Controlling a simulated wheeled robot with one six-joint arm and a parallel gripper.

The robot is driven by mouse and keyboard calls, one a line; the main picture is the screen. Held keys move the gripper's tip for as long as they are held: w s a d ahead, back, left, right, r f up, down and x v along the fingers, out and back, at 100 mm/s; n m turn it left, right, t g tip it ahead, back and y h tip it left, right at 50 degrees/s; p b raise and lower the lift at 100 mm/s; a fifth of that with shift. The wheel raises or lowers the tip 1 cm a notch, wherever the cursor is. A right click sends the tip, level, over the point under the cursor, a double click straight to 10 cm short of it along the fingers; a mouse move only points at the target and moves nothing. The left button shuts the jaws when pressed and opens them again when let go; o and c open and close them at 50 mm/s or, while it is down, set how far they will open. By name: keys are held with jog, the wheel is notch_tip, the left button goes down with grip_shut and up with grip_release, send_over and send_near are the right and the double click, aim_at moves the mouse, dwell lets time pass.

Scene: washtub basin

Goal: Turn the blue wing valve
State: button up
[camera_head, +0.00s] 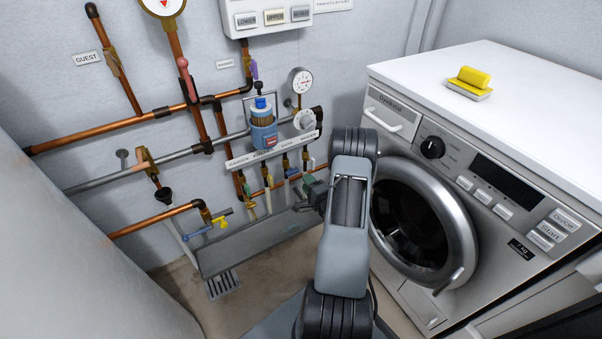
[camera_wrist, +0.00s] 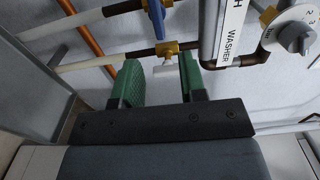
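A blue wing valve (camera_wrist: 156,18) with a brass body shows at the top of the wrist view, on a pipe beyond my fingers. In the head view a small blue handle (camera_head: 291,172) shows in the valve row under the labelled strip. My gripper (camera_wrist: 160,78) has green fingertips set apart. A white wing handle (camera_wrist: 165,67) on a brass valve appears in the gap between them; I cannot tell whether the fingers reach around it. In the head view my gripper (camera_head: 309,187) is near the right end of the valve row, partly hidden by my arm.
A washing machine (camera_head: 420,220) stands close on the right, with a yellow sponge (camera_head: 473,79) on top. A grey trough (camera_head: 255,240) lies below the valves. Copper pipes (camera_head: 100,132) and a pressure gauge (camera_head: 300,80) are on the wall.

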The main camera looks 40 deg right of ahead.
jog(key=shift+s+a+p, duration=0.25)
jog(key=shift+s, duration=1.2)
jog(key=shift+s+a+p, duration=0.2)
jog(key=shift+s, duration=1.2)
